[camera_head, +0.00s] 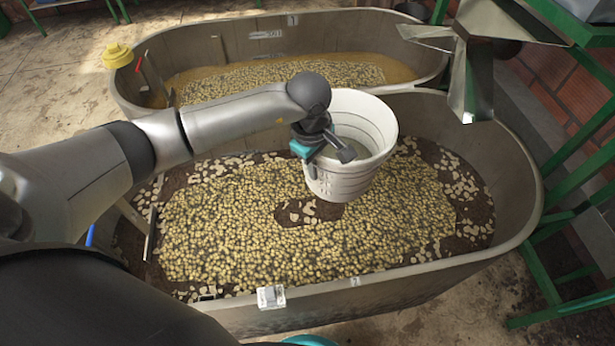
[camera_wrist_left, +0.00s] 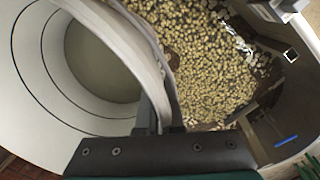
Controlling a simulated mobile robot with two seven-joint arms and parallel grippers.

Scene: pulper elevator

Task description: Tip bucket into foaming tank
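A white bucket (camera_head: 345,182) hangs over the near oval tank (camera_head: 519,165), which holds many yellowish beans or cherries with dark patches. The bucket is roughly upright with a slight tilt, its open mouth facing up. My left gripper (camera_head: 326,146) is shut on the bucket's rim at its left side. In the left wrist view, the bucket (camera_wrist_left: 38,90) fills the left, with the rim running between the fingers (camera_wrist_left: 158,118). A greyish surface shows inside; I cannot tell whether it is liquid or the bucket's floor. My right gripper is not in view.
A second oval tank (camera_head: 205,47) with brownish liquid and beans stands behind. A metal chute (camera_head: 475,50) overhangs at the upper right. Green frame legs (camera_head: 538,275) stand right of the near tank.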

